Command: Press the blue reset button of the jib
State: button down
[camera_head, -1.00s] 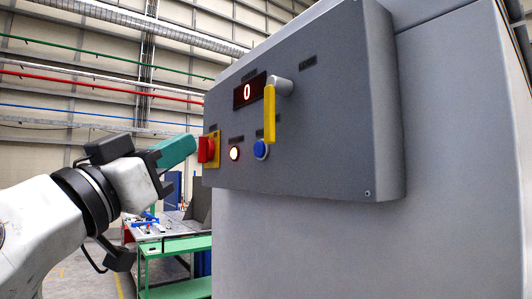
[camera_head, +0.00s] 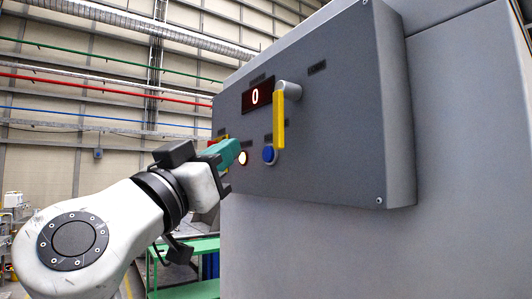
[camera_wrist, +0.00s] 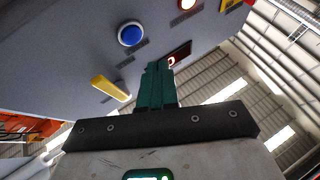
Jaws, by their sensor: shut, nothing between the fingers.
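The blue button (camera_head: 268,154) is round and sits low on the grey control panel (camera_head: 335,140), right of a lit white button (camera_head: 242,158). In the wrist view the blue button (camera_wrist: 130,33) is fully in sight, with a pale ring around it. My gripper (camera_head: 236,149) has green fingers, shut and empty, left of the blue button and by the lit button. In the wrist view my fingertips (camera_wrist: 157,66) are apart from the blue button in the picture; their exact distance from the panel is hard to tell.
A yellow lever (camera_head: 280,118) juts from the panel just above the blue button; it also shows in the wrist view (camera_wrist: 110,88). A red display (camera_head: 257,97) reads 0. A red switch on a yellow plate is mostly hidden behind my gripper. A green bench (camera_head: 190,290) stands below.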

jog(key=shift+w+d+b, duration=0.2)
jog(key=shift+w+d, duration=0.25)
jog(key=shift+d, duration=0.2)
jog(key=shift+w+d+b, duration=0.15)
jog(key=shift+w+d, duration=0.25)
jog(key=shift+d, duration=0.25)
jog(key=shift+w+d, duration=0.1)
dwell(1.1)
jog(key=shift+w+d, duration=0.15)
jog(key=shift+d, duration=0.1)
jog(key=shift+w+d+b, duration=0.3)
jog(key=shift+d+b, duration=0.1)
dwell(1.1)
jog(key=shift+s, duration=0.1)
jog(key=shift+s+a, duration=0.4)
jog(key=shift+a, duration=0.3)
jog(key=s+a, duration=0.1)
jog(key=a, duration=0.1)
jog(key=s+a+b, duration=0.1)
jog(key=s+a, duration=0.1)
jog(key=shift+a, duration=0.1)
dwell(0.4)
